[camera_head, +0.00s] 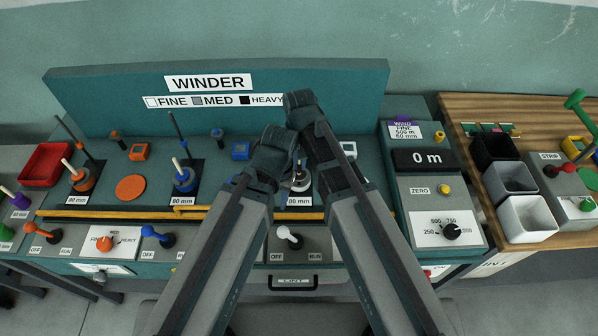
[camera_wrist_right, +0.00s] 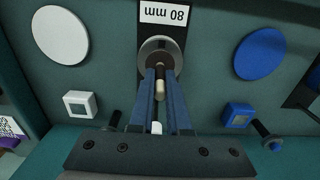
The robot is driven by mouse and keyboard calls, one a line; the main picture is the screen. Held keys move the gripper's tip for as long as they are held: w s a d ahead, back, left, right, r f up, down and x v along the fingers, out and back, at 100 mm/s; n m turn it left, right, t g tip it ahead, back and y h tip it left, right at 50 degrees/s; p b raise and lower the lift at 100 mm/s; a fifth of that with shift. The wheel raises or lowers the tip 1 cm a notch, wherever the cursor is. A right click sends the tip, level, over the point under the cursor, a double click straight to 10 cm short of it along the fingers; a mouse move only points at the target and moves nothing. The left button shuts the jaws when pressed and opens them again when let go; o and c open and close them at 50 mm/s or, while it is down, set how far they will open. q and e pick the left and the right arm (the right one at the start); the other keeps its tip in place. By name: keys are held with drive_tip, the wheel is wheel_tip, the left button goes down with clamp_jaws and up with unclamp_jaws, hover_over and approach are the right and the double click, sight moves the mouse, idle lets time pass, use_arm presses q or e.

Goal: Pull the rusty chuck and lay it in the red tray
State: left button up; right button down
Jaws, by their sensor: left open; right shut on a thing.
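The red tray (camera_head: 27,166) is at the far left of the winder bench in the head view. A chuck (camera_head: 303,187) stands at the right-hand 80 mm station, mostly covered by my arms. In the right wrist view, the chuck (camera_wrist_right: 153,50) has a grey-brown round body and a cream-tipped post. My right gripper (camera_wrist_right: 160,78) is shut on it, a blue finger on each side; whether it is lifted I cannot tell. My left gripper (camera_head: 275,152) is open, beside and just left of my right arm. Its fingertips are hidden. Rust on the chuck is not clear.
Chucks with cream-tipped posts stand at the orange station (camera_head: 83,180) and blue station (camera_head: 184,180). Upright dark rods rise beside them. A yellow bar (camera_head: 130,213) runs along the front. A length counter (camera_head: 428,160) and bins (camera_head: 512,178) stand right.

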drive_tip(key=shift+r+p, duration=0.7)
drive_tip(key=shift+r, duration=0.1)
drive_tip(key=shift+r+p, duration=2.6)
wheel_tip(320, 180, up, 4)
drive_tip(key=p, duration=0.4)
